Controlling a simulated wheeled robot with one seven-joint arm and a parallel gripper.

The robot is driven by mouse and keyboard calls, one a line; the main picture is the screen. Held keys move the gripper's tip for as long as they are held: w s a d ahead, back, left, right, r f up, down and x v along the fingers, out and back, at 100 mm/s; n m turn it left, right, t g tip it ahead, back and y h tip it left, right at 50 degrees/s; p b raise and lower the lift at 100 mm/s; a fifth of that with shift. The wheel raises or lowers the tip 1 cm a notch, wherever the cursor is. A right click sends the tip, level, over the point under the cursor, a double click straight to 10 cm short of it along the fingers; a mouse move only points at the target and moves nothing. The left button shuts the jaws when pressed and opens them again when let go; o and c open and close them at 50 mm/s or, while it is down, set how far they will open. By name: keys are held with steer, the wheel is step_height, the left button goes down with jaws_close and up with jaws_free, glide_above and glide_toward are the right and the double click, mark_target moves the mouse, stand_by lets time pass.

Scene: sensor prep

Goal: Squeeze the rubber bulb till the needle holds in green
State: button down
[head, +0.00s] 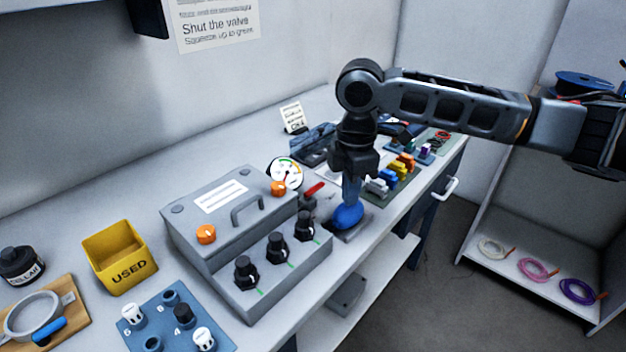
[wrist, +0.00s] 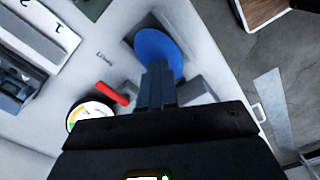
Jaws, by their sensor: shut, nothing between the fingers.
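The blue rubber bulb (head: 348,216) sits on a grey base near the bench's front edge, right of the grey control box. My gripper (head: 351,199) points down over it with its fingers shut and empty. In the wrist view the bulb (wrist: 160,54) lies just beyond my closed fingertips (wrist: 156,68); whether they touch it I cannot tell. The round gauge (head: 286,172) has a white face with a coloured arc; its needle is too small to read. The gauge (wrist: 91,115) is partly hidden by my gripper in the wrist view. A red valve lever (head: 313,190) is beside the gauge.
The grey box (head: 228,215) with orange and black knobs stands close on the left. Coloured blocks (head: 400,170) lie just behind my gripper on the right. A yellow bin (head: 120,257) and a blue tray (head: 180,318) are farther left.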

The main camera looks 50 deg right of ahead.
steer(key=shift+f+b, duration=0.5)
steer(key=shift+f, duration=0.5)
stand_by(0.5)
stand_by(0.3)
steer(key=shift+r+p, duration=3.2)
steer(key=shift+r, duration=0.4)
